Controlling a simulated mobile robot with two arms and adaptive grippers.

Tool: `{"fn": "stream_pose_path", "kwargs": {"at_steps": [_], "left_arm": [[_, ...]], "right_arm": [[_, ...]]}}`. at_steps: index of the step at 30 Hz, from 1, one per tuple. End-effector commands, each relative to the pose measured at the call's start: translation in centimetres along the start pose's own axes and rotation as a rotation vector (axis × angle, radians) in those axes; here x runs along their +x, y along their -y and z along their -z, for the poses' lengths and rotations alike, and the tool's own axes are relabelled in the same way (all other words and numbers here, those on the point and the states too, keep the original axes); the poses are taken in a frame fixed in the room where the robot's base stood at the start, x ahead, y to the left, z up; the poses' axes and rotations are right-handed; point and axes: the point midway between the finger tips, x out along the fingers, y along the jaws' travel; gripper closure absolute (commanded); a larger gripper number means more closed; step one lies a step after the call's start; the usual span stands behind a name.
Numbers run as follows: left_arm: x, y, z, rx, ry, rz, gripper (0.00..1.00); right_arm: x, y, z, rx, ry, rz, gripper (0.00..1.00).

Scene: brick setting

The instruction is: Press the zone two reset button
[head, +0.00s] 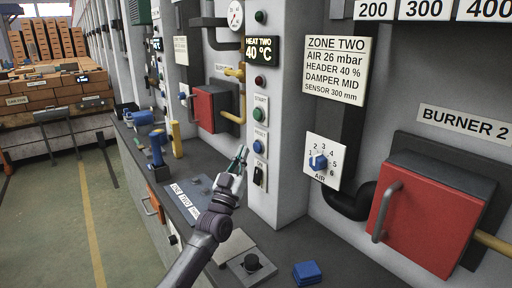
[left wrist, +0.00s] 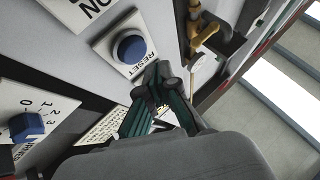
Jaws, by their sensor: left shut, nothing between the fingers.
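The blue reset button (head: 258,146) sits on the white control column, below the green start button (head: 258,114) and above the black on switch (head: 259,177). The display above reads "HEAT TWO 40 °C". My left gripper (head: 241,153) is shut and empty, just left of the column and close to the blue button. In the left wrist view the blue reset button (left wrist: 131,48) shows on its white RESET label plate. The shut fingertips (left wrist: 158,75) are just beside that plate and appear apart from the button. My right gripper is not in view.
A ZONE TWO sign (head: 336,70) and a blue AIR dial (head: 318,163) are right of the column. A red burner box (head: 430,218) juts out at right. A black knob (head: 252,262) and a blue block (head: 307,272) are on the ledge below.

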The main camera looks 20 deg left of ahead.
Motion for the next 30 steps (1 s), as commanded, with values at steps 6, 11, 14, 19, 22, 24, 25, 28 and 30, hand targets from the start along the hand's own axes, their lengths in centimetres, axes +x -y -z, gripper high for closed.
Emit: {"fn": "stream_pose_path", "kwargs": {"at_steps": [6, 11, 14, 19, 22, 24, 25, 28, 30], "left_arm": [[-1.5, 1.2, 1.3, 0.002, 0.002, -0.001, 1.0], [-2.4, 1.8, 1.9, 0.001, 0.001, 0.0, 1.0], [-2.6, 1.9, 2.0, 0.0, 0.0, 0.0, 1.0], [-2.6, 1.9, 2.0, 0.0, 0.0, 0.0, 1.0], [-2.6, 1.9, 2.0, 0.0, 0.0, 0.0, 1.0], [-2.6, 1.9, 2.0, 0.0, 0.0, 0.0, 1.0], [-2.6, 1.9, 2.0, 0.0, 0.0, 0.0, 1.0], [-2.6, 1.9, 2.0, 0.0, 0.0, 0.0, 1.0], [-2.6, 1.9, 2.0, 0.0, 0.0, 0.0, 1.0]], "right_arm": [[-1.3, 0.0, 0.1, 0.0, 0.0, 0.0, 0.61], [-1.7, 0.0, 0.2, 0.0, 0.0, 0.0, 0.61], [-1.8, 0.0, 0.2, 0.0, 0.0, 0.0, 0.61], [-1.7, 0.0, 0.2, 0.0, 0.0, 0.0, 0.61], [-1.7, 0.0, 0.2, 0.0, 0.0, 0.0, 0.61], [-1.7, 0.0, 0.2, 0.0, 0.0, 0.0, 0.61], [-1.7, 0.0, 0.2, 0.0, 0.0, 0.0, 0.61], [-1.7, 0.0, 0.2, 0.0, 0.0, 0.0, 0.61], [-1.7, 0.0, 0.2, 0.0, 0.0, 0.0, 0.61]]}}
